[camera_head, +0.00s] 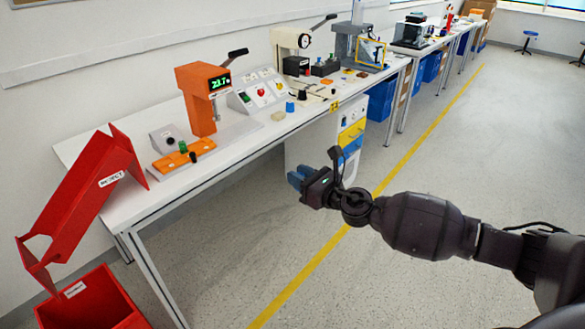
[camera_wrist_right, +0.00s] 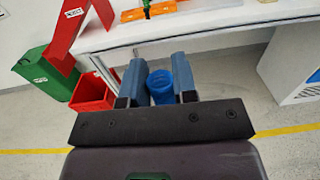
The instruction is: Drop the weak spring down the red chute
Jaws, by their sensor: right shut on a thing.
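The red chute (camera_head: 88,205) slopes down off the left end of the bench in the head view, with a white label on its side. Its red wall also shows at the upper left of the right wrist view (camera_wrist_right: 68,32). My right gripper (camera_head: 296,180) is in the air in front of the bench, well to the right of the chute. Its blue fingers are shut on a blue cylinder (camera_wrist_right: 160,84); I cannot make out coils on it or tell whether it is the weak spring. My left gripper is not in view.
A red bin (camera_head: 95,306) stands on the floor below the chute; a green bin (camera_wrist_right: 46,74) is beside it. The white bench (camera_head: 150,205) carries an orange press (camera_head: 203,98), an orange tray (camera_head: 184,158) and a control panel (camera_head: 258,92). The floor before the bench is clear.

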